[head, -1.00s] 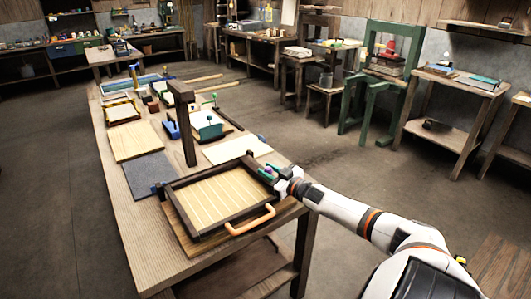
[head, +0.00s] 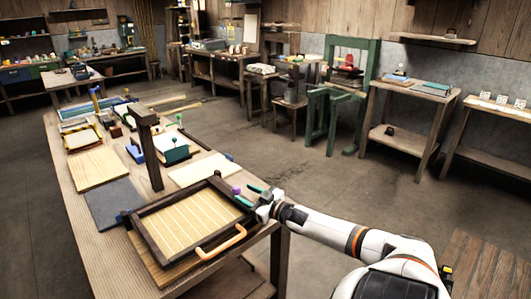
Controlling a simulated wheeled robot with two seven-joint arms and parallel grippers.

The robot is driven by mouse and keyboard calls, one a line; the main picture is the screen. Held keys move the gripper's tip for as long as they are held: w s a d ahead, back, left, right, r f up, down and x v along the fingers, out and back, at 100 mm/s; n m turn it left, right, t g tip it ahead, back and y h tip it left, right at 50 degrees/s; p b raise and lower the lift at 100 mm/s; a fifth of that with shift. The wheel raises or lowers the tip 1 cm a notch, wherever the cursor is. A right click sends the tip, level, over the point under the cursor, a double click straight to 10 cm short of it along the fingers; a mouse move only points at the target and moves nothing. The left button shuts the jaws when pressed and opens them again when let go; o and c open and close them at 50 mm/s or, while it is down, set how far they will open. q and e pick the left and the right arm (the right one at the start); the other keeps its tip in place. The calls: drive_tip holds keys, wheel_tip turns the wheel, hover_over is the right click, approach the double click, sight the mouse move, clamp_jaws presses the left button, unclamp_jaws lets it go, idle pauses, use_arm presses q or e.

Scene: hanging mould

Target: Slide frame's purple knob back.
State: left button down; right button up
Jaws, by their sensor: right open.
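The dark wooden frame (head: 147,249) with a pale ribbed screen inside lies on a wooden board at the near end of the long bench. An orange handle (head: 224,243) is on its near side. The small purple knob (head: 237,190) stands at the frame's right side. My right gripper (head: 253,194) is open just to the right of the knob, its green-tipped fingers pointing left toward it. I cannot tell if a finger touches the knob. My left gripper is not in view.
A dark upright post (head: 152,150) rises from the bench behind the frame. A grey sheet (head: 114,204) and pale boards (head: 99,168) lie to the left and behind.

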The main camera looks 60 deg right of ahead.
drive_tip(key=s, duration=0.7)
drive_tip(key=shift+s+p, duration=0.3)
drive_tip(key=shift+s, duration=0.05)
